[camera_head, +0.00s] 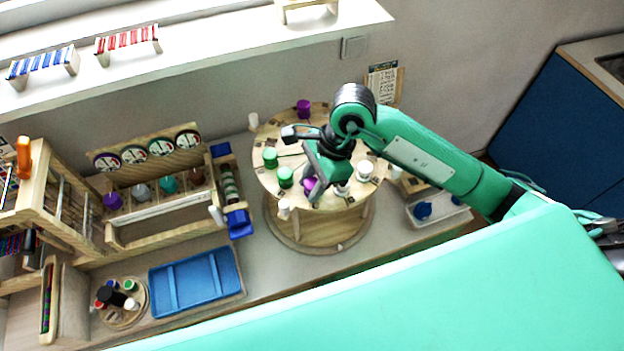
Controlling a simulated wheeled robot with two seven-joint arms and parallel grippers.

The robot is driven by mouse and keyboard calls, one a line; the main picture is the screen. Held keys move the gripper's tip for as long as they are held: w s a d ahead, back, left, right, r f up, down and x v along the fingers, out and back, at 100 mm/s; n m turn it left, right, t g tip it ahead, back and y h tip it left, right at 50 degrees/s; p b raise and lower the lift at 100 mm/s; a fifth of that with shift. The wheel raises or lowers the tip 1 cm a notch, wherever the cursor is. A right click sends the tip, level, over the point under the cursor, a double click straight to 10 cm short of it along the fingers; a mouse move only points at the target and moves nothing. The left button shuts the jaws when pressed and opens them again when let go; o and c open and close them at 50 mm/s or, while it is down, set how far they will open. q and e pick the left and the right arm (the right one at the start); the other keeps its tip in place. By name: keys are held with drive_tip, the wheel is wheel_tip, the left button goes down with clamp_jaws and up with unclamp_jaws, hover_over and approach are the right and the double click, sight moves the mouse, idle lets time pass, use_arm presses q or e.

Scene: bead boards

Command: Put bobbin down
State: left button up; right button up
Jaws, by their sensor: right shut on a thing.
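My right gripper (314,194) hangs over the near part of a round wooden stand (290,160). It is shut on a purple bobbin (309,184), mostly covered by the fingers. I cannot tell whether the bobbin touches the stand top. Around the stand's rim are another purple bobbin (303,107) at the back, green bobbins at the left (270,156) and front left (285,176), and white ones at the right (365,169), front (284,208) and back left (253,120). A white one (342,190) sits just right of the gripper. My left gripper is not in view.
A wooden rack with round dials (160,147) stands left of the stand, with a blue bin (240,224) between them. A blue tray (195,282) lies at the front left. A clear box (436,210) with blue pieces is at the right. A wall rises behind.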

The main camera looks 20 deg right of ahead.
drive_tip(key=shift+f, duration=0.1)
drive_tip(key=shift+f+b, duration=0.1)
drive_tip(key=shift+b, duration=0.2)
drive_tip(key=o, duration=1)
drive_tip(key=shift+w+r, duration=0.1)
drive_tip(key=shift+r, duration=0.2)
drive_tip(key=shift+b+v, duration=2.1)
drive_tip(key=shift+v, duration=3.8)
